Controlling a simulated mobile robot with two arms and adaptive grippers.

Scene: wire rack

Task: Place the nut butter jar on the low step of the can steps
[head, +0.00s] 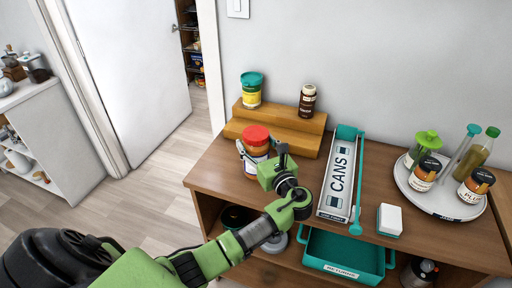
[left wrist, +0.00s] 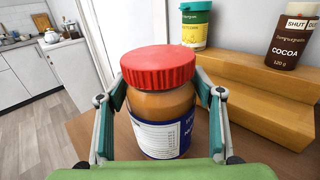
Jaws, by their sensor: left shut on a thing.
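The nut butter jar (head: 256,137), with a red lid and a blue and white label, is upright at the front of the wooden can steps. My left gripper (head: 262,158) is shut on it, and the jar (left wrist: 160,100) stands between the two fingers of the gripper (left wrist: 160,108) in the left wrist view. Its base is hidden there, so I cannot tell whether it touches the cabinet top. The can steps (head: 272,133) have a low front step and a higher back step (left wrist: 262,82). The low step is bare where it shows. My right gripper is not in view.
A green-lidded yellow can (head: 251,92) and a brown cocoa jar (head: 307,101) stand on the high step. A CANS tray (head: 339,180) lies right of the steps. A white box (head: 389,220) and a round tray (head: 408,190) with jars and bottles are farther right.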

